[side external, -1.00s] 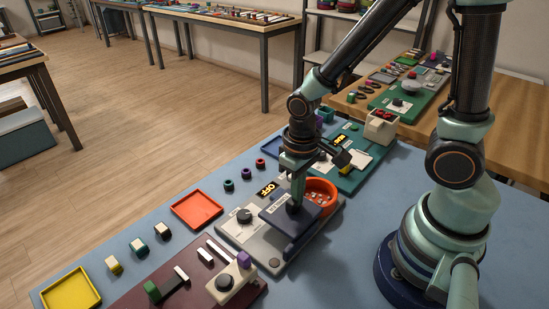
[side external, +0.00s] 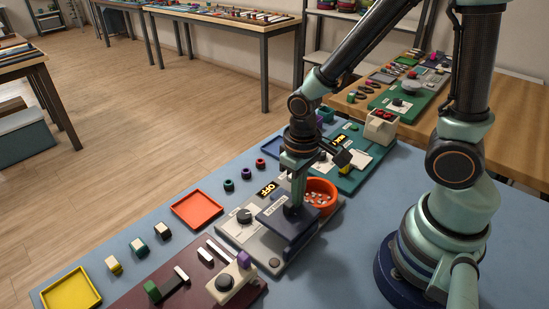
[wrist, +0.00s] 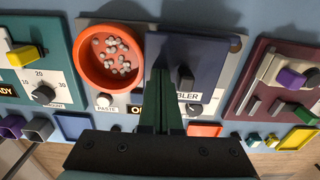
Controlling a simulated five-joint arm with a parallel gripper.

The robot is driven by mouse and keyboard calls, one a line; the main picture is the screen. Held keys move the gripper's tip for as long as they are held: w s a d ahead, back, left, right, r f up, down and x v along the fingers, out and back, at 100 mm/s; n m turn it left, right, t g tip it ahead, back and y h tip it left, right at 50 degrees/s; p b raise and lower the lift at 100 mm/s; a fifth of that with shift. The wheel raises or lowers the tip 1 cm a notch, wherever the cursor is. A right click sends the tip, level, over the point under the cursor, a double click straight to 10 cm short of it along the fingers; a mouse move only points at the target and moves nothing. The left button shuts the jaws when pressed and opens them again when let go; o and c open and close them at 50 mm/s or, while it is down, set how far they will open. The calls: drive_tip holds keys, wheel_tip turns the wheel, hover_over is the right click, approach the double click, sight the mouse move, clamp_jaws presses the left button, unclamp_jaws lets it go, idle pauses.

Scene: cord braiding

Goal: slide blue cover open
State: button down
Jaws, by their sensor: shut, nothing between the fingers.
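The dark blue cover (side external: 283,232) lies on the grey board (side external: 244,228), beside the orange bowl (side external: 318,184). In the wrist view the cover (wrist: 212,55) is right of the bowl (wrist: 82,62), with a black upright handle (wrist: 185,78) on it. My gripper (side external: 294,206) is down over the cover. In the wrist view its green fingers (wrist: 161,85) are shut and empty, just left of the handle, on the bowl side. I cannot tell whether they touch it. The fingers and gripper body hide part of the cover and board.
The orange bowl holds several small pale pieces. A dark knob (side external: 243,216) and an OFF display (side external: 266,187) sit on the grey board. A maroon board (side external: 195,292) lies on the cover's far side from the bowl; a teal board (side external: 350,178) is beyond the bowl.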

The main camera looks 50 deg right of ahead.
wheel_tip(320, 180, up, 11)
idle(0.9)
drive_tip(key=shift+d+r, duration=0.1)
drive_tip(key=shift+d, duration=0.05)
